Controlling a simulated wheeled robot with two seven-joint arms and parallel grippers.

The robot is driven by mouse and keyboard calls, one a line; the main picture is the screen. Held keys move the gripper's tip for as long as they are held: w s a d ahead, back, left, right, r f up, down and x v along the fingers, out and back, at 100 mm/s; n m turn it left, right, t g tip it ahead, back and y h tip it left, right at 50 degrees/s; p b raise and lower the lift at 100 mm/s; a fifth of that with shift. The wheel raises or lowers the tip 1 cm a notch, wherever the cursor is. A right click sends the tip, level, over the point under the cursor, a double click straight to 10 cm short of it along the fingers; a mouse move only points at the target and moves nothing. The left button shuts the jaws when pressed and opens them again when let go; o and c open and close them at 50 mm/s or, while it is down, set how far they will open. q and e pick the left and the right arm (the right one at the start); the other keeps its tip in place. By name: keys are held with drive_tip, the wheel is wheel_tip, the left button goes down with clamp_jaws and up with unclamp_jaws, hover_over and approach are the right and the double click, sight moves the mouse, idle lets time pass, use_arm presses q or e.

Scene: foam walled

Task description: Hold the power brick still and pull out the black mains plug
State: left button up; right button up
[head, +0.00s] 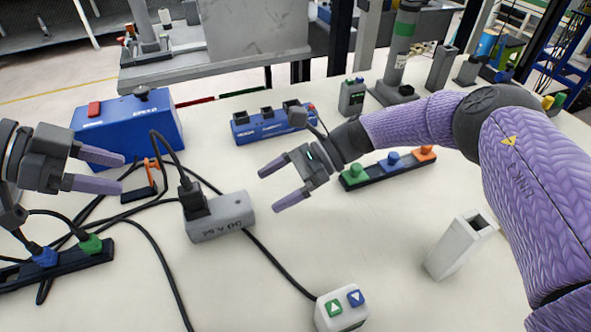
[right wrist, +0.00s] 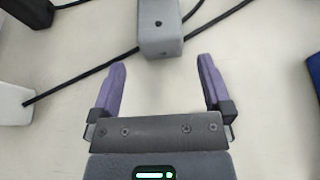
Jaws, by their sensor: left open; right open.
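The power brick (head: 222,217) is a grey block with dark lettering, lying on the table in the middle of the head view. The black mains plug (head: 193,200) sits at its left end, with a black cable rising from it. In the right wrist view the brick (right wrist: 160,28) shows its near end ahead of the fingers. My right gripper (head: 268,191) is open and empty, to the right of the brick and apart from it. My left gripper (head: 122,174) is open and empty, to the left of the plug and apart from it.
A blue box (head: 128,125) stands behind at the left. A blue socket block (head: 270,125), a strip with coloured knobs (head: 390,168), a white button box (head: 341,308) and a white holder (head: 461,244) surround the brick. A black strip (head: 60,262) and loose cables lie at left.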

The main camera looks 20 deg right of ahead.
drive_tip(key=x, duration=0.5)
drive_tip(key=shift+a+f, duration=0.1)
drive_tip(key=shift+a, duration=0.3)
clamp_jaws()
use_arm(q)
drive_tip(key=m+t+y, duration=0.2)
drive_tip(key=m+y, duration=0.5)
drive_tip(key=m, duration=2.2)
approach(184, 179)
drive_tip(key=x, duration=0.9)
drive_tip(key=shift+w+d, duration=0.1)
drive_tip(key=shift+w, duration=0.15)
